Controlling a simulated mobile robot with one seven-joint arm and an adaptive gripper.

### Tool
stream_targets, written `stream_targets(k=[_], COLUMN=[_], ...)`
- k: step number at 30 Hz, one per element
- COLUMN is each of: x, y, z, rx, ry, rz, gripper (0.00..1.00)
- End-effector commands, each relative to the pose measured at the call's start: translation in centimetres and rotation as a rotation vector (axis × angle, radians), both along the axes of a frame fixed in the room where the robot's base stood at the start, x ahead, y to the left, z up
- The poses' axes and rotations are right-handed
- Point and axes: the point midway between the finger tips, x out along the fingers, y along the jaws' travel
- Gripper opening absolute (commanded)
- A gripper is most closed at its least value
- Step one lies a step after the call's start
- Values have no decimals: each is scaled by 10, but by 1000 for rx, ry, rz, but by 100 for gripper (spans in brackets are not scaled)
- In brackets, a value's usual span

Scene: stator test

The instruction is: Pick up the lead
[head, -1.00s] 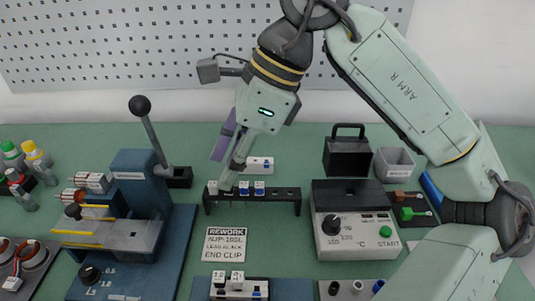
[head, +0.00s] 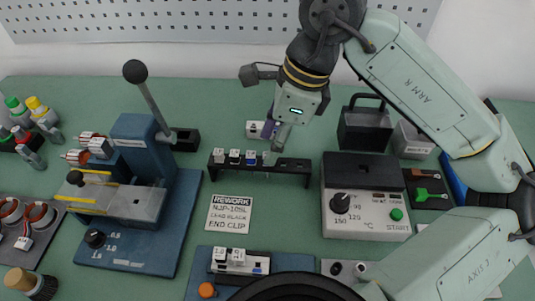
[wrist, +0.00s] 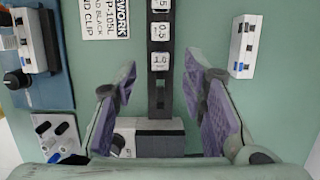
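My gripper (wrist: 160,80) is open and empty in the wrist view, with its purple-padded fingers on either side of the black rack (wrist: 163,90). In the head view the gripper (head: 284,135) is above the right part of the rack (head: 290,166). White labelled blocks stand in the rack's left part; the wrist view shows one marked 1.0 (wrist: 160,65) and one marked 0.5 (wrist: 159,31). No lead is clearly identifiable. A green clip-like piece (head: 428,194) and an orange one (head: 424,173) lie in a dark tray at the right.
A lever press (head: 140,175) stands left. A heater box with dial (head: 365,210) stands right of the rack. A rework card (head: 230,213) lies in front, reading "LEAD BLACK END CLIP". A white connector block (wrist: 242,46) sits behind the rack. A blue fixture (head: 275,262) is at the front.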

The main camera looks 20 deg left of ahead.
Motion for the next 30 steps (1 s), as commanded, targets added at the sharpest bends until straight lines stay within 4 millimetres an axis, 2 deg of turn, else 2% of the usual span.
stream_targets(k=[6,13,30], x=[-2,-1,-1], y=[6,6,6], z=[-21,-22,-22], rx=[1,1,1], ry=[0,0,0], rz=[0,-1,0], gripper=[38,38,0])
